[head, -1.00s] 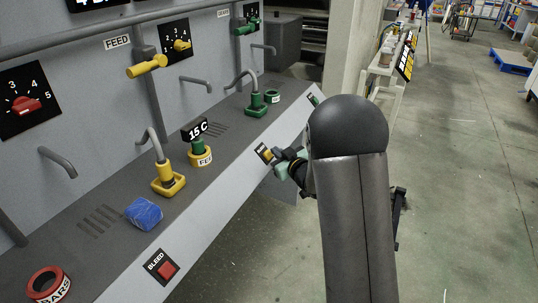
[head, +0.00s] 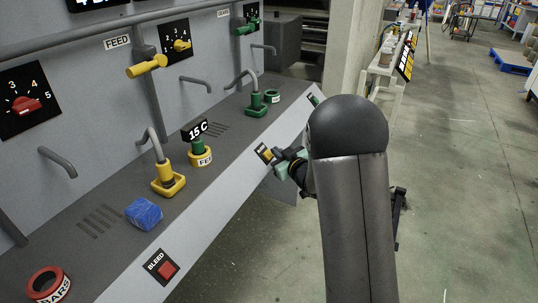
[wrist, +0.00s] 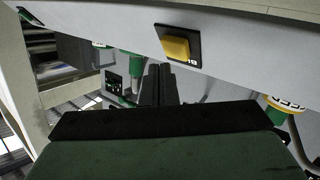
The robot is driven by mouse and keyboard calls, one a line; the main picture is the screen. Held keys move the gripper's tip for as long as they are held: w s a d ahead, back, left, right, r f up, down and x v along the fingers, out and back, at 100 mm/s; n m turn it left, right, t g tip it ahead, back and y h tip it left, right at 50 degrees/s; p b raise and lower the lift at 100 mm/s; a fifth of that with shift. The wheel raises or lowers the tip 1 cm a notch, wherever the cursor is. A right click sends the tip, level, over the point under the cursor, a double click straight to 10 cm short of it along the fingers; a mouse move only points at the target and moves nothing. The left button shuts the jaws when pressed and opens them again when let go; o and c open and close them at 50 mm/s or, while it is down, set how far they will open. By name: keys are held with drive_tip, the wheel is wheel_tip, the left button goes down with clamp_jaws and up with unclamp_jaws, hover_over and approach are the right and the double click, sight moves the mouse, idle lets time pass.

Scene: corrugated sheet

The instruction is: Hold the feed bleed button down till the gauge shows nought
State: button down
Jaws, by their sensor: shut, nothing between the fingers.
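The yellow bleed button (wrist: 175,48) sits on a black plate on the sloping front panel; its lettering is only partly readable in the wrist view. It also shows small in the head view (head: 265,153). My gripper (wrist: 159,68) is shut and empty, with its fingertips just below the button in the wrist view. I cannot tell whether they touch it. In the head view my gripper (head: 279,157) is at the panel front, partly hidden by my arm. A yellow-marked dial (head: 180,43) stands beside the FEED label (head: 117,42); its reading is unclear.
A red BLEED button (head: 167,269) is nearer on the same panel. The ledge holds a blue block (head: 143,214), a yellow-based hose fitting (head: 169,180), a green one (head: 256,103) and a red ring (head: 47,284). Open floor lies to the right.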

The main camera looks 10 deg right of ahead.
drive_tip(key=shift+f, duration=0.1)
drive_tip(key=shift+w+a+f+b, duration=0.15)
drive_tip(key=shift+a+f+b, duration=0.1)
drive_tip(key=shift+b, duration=0.3)
drive_tip(key=shift+w+a+f+b, duration=0.15)
drive_tip(key=shift+a+f+b, duration=0.1)
drive_tip(key=shift+b, duration=0.15)
idle(1.6)
drive_tip(key=shift+r, duration=0.1)
idle(0.3)
drive_tip(key=shift+s+d+r, duration=0.3)
drive_tip(key=shift+d+r, duration=0.2)
drive_tip(key=shift+r, duration=0.1)
drive_tip(key=shift+s+d+r+p, duration=0.6)
drive_tip(key=shift+d+r, duration=0.1)
drive_tip(key=shift+r, duration=0.15)
drive_tip(key=shift+s+d+r+p, duration=0.45)
drive_tip(key=shift+d+r+p, duration=0.1)
drive_tip(key=shift+d+r, duration=0.2)
